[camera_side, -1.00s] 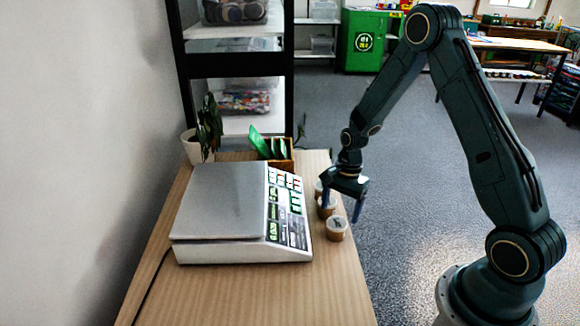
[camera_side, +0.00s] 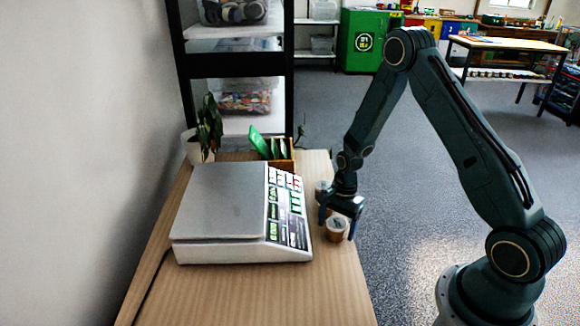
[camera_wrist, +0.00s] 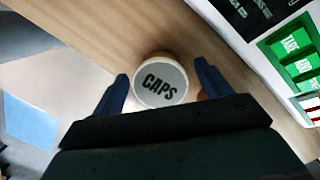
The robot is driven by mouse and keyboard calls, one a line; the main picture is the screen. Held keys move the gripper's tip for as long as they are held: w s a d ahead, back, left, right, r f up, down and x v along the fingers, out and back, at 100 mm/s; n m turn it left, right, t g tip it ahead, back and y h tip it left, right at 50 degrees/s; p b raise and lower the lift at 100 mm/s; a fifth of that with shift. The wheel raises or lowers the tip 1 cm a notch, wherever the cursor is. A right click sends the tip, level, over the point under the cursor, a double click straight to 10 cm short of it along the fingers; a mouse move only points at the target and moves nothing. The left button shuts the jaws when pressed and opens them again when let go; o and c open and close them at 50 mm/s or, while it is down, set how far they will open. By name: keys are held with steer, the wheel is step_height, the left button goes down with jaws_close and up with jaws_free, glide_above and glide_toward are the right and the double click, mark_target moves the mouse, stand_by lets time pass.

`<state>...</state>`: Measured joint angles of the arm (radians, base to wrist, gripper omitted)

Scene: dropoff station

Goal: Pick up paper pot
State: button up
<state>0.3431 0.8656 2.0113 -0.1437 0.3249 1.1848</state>
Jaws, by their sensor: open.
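A paper pot (camera_side: 335,231), brown with a pale lid, stands upright near the right edge of the wooden table. In the wrist view the pot (camera_wrist: 160,84) shows from above, its round grey lid marked CAPS. My gripper (camera_side: 337,228) is low over the table, open, with one blue finger on each side of this pot. In the wrist view my gripper (camera_wrist: 163,72) has a visible gap between each finger and the lid. Another pot (camera_side: 321,187) stands farther back, partly hidden by my gripper.
A counting scale (camera_side: 222,201) with a metal plate and green-labelled keys stands close left of the pots. Behind are a potted plant (camera_side: 207,125), a wooden box with green cards (camera_side: 268,148) and a black shelf rack (camera_side: 240,66). The table front (camera_side: 250,298) is clear.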

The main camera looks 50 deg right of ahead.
mark_target(336, 223)
steer(key=shift+a+f, duration=0.1)
steer(key=shift+f, duration=0.55)
steer(key=c, duration=1.1)
steer(key=shift+r, duration=0.25)
steer(key=shift+c, duration=0.2)
step_height(336, 223, up, 20)
steer(key=shift+f, duration=0.2)
